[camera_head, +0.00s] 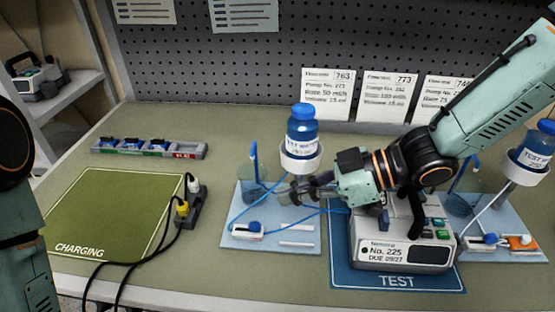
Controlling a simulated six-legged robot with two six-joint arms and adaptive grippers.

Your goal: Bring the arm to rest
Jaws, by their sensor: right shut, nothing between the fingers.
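My right arm comes in from the upper right. Its gripper (291,191) is shut and empty, pointing left above the light blue board (236,235) and just below the blue test-water bottle (303,125). I cannot tell whether it touches the tubing or the bottle holder. The wrist hides part of the pump No. 225 (398,245), which stands on the blue TEST mat (345,278). My left arm shows only in part at the left edge, and its gripper is out of view.
A green CHARGING mat (105,215) lies bare at left. A power strip (188,205) with cables lies beside it. A grey rack (150,149) with blue clips is behind. A second bottle (536,145) stands at right. Cards lean against the pegboard.

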